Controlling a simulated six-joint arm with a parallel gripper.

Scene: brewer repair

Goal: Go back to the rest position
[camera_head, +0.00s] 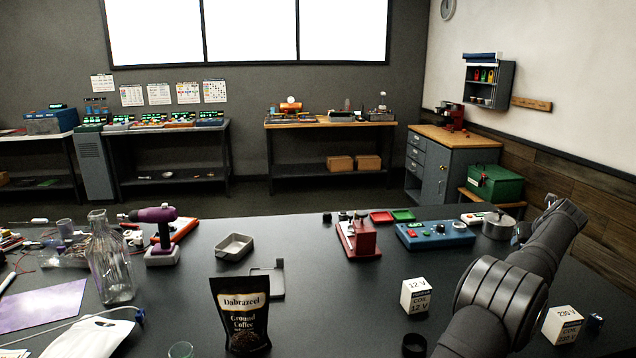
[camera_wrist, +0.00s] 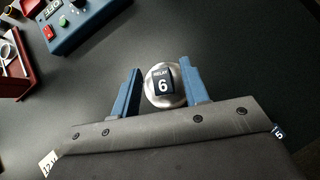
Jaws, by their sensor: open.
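My gripper (camera_wrist: 160,66) shows in the wrist view with its two blue fingers apart. In the head view a round silver tin (camera_head: 498,226) stands at the right of the dark table (camera_head: 330,300). My arm reaches from the bottom right toward that tin, and the fingers are hard to make out there.
A blue control box (camera_head: 434,235) and a red device (camera_head: 360,238) stand left of the tin. White boxes marked 12 V (camera_head: 415,296) and 230 V (camera_head: 562,325) flank my arm. A coffee bag (camera_head: 241,315), glass bottle (camera_head: 110,260) and purple drill (camera_head: 155,232) are further left.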

